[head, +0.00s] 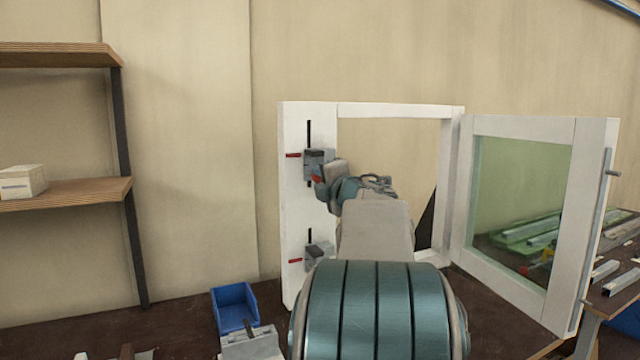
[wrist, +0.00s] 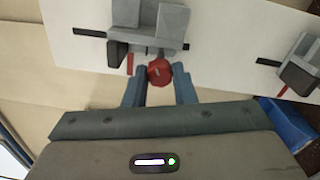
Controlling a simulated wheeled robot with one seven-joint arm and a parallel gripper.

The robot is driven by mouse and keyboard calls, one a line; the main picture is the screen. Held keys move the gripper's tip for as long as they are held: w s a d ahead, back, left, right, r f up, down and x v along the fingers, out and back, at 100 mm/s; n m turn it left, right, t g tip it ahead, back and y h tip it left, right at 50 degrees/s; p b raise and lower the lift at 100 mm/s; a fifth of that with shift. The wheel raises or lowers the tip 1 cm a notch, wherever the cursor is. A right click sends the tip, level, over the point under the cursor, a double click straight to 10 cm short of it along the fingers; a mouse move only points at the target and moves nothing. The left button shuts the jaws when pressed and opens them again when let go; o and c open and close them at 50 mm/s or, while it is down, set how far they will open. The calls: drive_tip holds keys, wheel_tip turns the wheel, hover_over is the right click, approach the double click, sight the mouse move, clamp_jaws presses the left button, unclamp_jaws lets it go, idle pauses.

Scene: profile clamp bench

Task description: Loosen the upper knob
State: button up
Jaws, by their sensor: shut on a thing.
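The upper knob is red and round; in the wrist view the knob (wrist: 159,72) sits between the two blue fingers of my gripper (wrist: 160,82), which are closed on it. In the head view my gripper (head: 322,180) is at the upper clamp (head: 318,158) on the left post of the white frame (head: 293,215). Only a bit of red shows there, and my arm hides most of the contact. The upper clamp is a grey block over a dark vertical slot, with a red mark at its left. The lower clamp (head: 317,256) sits below on the same post, partly behind my arm.
A glazed white sash (head: 520,210) stands open at the right. A blue bin (head: 234,305) and a grey block (head: 250,343) are on the dark bench at the front left. Shelves (head: 70,192) with a small box (head: 22,182) are at the far left. Metal profiles lie at the right.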

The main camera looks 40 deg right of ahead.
idle(0.4)
drive_tip(key=o, duration=1)
drive_tip(key=v, duration=1.3)
drive_tip(key=shift+s+b, duration=0.4)
drive_tip(key=shift+s, duration=0.05)
drive_tip(key=shift+w+a, duration=0.1)
